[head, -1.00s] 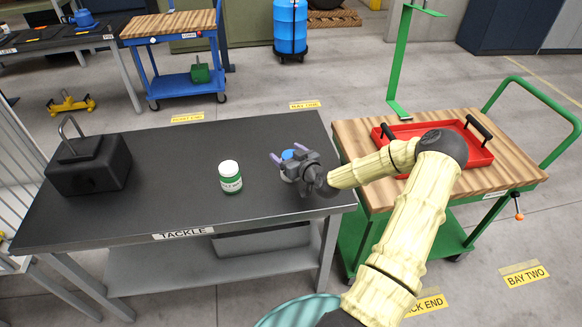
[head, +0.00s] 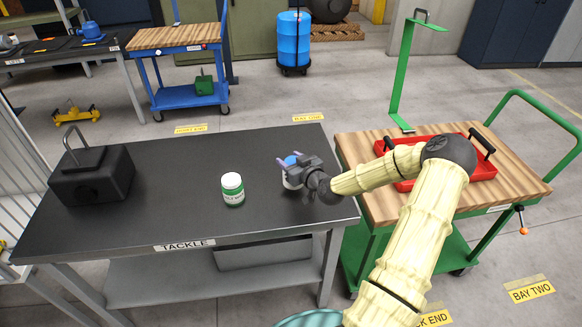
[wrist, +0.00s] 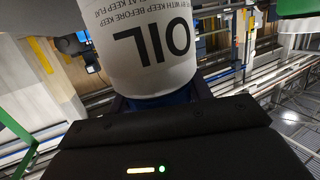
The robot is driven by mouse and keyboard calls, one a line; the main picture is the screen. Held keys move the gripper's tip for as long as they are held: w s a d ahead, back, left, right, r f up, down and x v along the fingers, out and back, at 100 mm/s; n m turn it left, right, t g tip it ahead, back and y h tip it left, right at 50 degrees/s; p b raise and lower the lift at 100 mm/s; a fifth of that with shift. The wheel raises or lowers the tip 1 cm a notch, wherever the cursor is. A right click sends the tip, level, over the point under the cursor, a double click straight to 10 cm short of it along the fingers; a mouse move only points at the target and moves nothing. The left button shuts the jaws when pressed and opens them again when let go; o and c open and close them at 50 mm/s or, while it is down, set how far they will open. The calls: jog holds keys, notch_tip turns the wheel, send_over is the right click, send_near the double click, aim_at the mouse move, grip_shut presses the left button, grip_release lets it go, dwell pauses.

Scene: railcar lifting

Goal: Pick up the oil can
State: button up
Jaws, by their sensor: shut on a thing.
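The oil can is white with a blue top and stands at the right side of the dark table marked TACKLE (head: 130,222). In the head view the oil can (head: 291,180) is mostly hidden behind my gripper (head: 290,164). In the wrist view the oil can (wrist: 150,45) fills the upper middle, with the word OIL upside down on its label. My gripper is shut on the oil can near its blue part. I cannot tell whether the can's base touches the table.
A white and green jar (head: 232,188) stands left of my gripper on the same table. A black block with a handle (head: 92,175) is at the table's left. A green cart with a wooden top (head: 355,150) and a red tray (head: 483,170) stands to the right.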

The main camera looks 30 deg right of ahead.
notch_tip(320, 180, up, 7)
jog(key=shift+r, duration=0.2)
jog(key=shift+w, duration=0.1)
dwell(0.6)
